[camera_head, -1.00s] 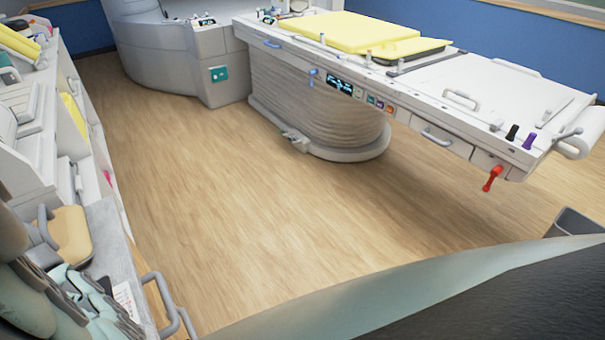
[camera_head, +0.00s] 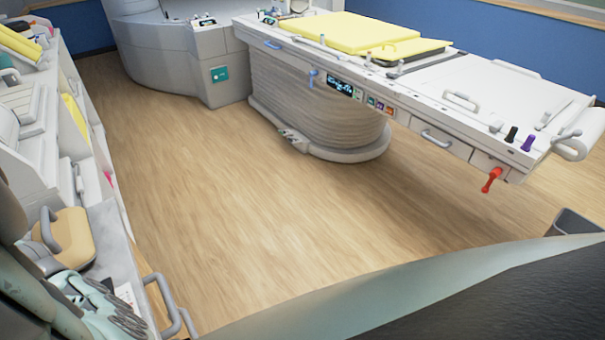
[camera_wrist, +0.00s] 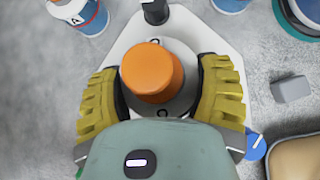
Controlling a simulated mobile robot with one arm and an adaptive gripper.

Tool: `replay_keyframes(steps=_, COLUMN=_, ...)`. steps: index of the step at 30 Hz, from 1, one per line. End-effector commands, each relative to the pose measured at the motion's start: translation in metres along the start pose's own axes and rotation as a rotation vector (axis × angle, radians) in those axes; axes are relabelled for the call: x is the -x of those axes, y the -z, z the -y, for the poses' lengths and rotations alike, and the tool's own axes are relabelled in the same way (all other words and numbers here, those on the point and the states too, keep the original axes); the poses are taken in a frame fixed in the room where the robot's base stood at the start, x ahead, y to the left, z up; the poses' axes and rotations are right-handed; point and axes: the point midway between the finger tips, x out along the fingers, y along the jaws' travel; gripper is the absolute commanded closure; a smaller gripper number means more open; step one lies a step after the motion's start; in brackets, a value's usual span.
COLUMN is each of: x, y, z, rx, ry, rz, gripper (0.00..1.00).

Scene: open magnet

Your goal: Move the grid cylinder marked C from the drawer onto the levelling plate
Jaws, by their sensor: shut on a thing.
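An orange-topped cylinder (camera_wrist: 152,72) is between the yellow finger pads of my gripper (camera_wrist: 160,86) in the wrist view. A pale three-cornered plate (camera_wrist: 128,38), which looks like the levelling plate, lies under the cylinder. Whether the cylinder's base touches the plate is hidden. The plate has a dark post (camera_wrist: 155,12) at its far corner and a blue knob (camera_wrist: 255,146) at its near right. In the head view my gripper (camera_head: 105,310) is at the lower left, and the cylinder is hidden.
A cylinder marked A (camera_wrist: 84,14) lies at the upper left of the wrist view. A grey block (camera_wrist: 291,89) and a tan case (camera_wrist: 297,158) are to the right. The case (camera_head: 68,240) also shows in the head view. A patient table (camera_head: 440,125) stands across clear floor.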

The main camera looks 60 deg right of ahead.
Motion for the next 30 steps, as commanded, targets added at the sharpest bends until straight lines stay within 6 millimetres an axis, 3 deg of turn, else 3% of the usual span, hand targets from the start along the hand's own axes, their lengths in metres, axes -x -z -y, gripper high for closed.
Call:
replay_keyframes(steps=1, x=0.001, y=0.001, z=0.001, rx=-0.004, ry=0.003, rz=0.002, gripper=0.76)
replay_keyframes(steps=2, x=0.000, y=0.001, z=0.002, rx=-0.003, ry=0.004, rz=0.001, gripper=0.27)
replay_keyframes(steps=9, x=0.001, y=0.002, z=0.002, rx=-0.004, ry=0.005, rz=0.000, gripper=0.02)
replay_keyframes(steps=22, x=0.005, y=-0.002, z=0.002, rx=-0.002, ry=0.006, rz=-0.001, gripper=0.00)
replay_keyframes(steps=30, x=0.046, y=-0.002, z=0.004, rx=-0.007, ry=0.011, rz=0.005, gripper=0.00)
